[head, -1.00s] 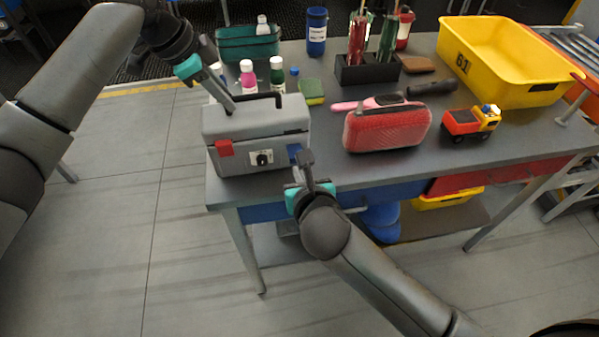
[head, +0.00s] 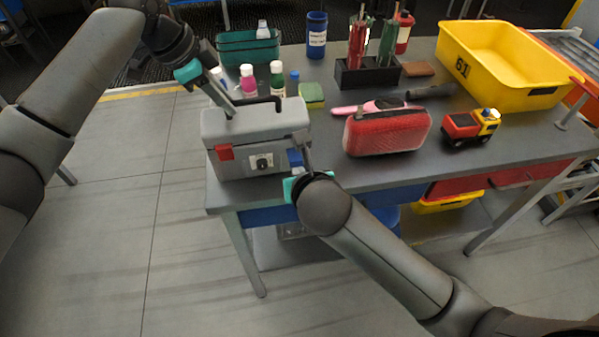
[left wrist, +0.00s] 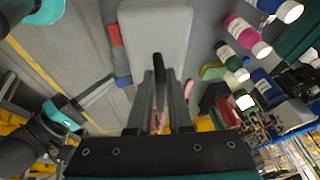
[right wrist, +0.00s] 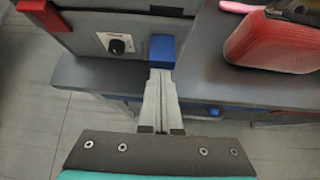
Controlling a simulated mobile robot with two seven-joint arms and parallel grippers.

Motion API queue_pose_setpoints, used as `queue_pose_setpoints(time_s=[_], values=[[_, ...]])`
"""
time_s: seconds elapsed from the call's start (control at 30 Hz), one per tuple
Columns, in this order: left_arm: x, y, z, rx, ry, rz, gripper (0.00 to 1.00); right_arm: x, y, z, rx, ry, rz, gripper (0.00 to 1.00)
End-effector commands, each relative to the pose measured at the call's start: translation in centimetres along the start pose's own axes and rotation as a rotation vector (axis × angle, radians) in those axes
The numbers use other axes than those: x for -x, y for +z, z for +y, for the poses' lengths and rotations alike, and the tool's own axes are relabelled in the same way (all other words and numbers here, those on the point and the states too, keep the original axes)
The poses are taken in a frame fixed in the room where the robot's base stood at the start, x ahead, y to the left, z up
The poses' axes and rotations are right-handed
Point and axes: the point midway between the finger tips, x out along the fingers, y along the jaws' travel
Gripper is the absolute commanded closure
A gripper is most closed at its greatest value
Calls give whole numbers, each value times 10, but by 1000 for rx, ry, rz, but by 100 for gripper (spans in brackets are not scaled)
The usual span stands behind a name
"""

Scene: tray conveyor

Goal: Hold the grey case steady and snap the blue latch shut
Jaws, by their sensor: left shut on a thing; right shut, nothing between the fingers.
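The grey case (head: 257,120) stands at the table's front left corner, its lid down. A red latch (head: 224,152) is on the left of its front, the blue latch (head: 295,157) on the right. My left gripper (head: 231,112) is shut on the case's dark handle (left wrist: 158,66). My right gripper (right wrist: 161,74) is shut and empty, its fingertips at the lower edge of the blue latch (right wrist: 162,48), apparently touching it. I cannot tell whether the latch is fully snapped.
A dial plate (right wrist: 115,43) sits between the latches. A red mesh pouch (head: 387,131) lies right of the case. Bottles (head: 248,80) and a green sponge (head: 312,93) stand behind it. A toy truck (head: 470,126) and yellow bin (head: 505,62) are further right.

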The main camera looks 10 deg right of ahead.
Motion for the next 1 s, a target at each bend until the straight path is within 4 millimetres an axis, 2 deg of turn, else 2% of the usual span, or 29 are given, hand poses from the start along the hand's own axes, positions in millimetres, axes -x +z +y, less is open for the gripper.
queue_pose_setpoints(time_s=[0.37,0.97,1.0], values=[[-4,2,3,2,11,-6,100,6,11,0,6,1,90,100],[-4,2,3,2,11,-6,100,14,49,0,7,0,96,100],[-4,2,3,2,11,-6,100,14,46,1,5,2,101,100]])
